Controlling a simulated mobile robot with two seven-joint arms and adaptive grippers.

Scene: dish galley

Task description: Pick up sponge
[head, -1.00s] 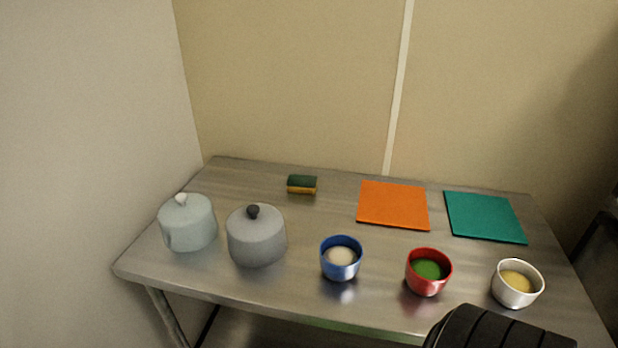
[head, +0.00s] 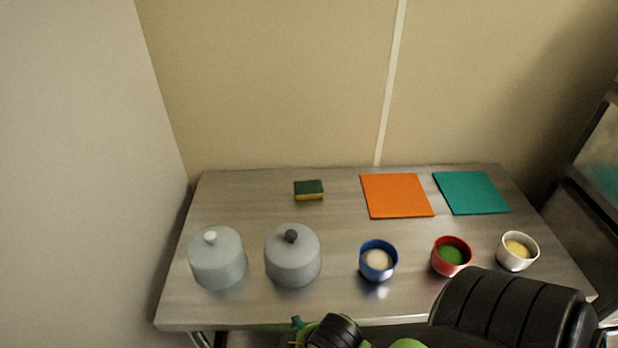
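The sponge (head: 309,190) is a small block with a dark green top and a yellow lower layer. It lies on the metal table (head: 255,200) near its back edge, left of the orange mat. Nothing touches it. Neither gripper can be made out in the head view. Black and green parts of my own body show at the bottom edge, well in front of the sponge.
A light blue-grey lidded pot (head: 217,262) and a grey lidded pot (head: 293,258) stand front left. A blue bowl (head: 378,275), red bowl (head: 451,270) and white bowl (head: 517,262) stand front right. Orange (head: 396,196) and teal (head: 471,193) mats lie behind. A wall closes the left.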

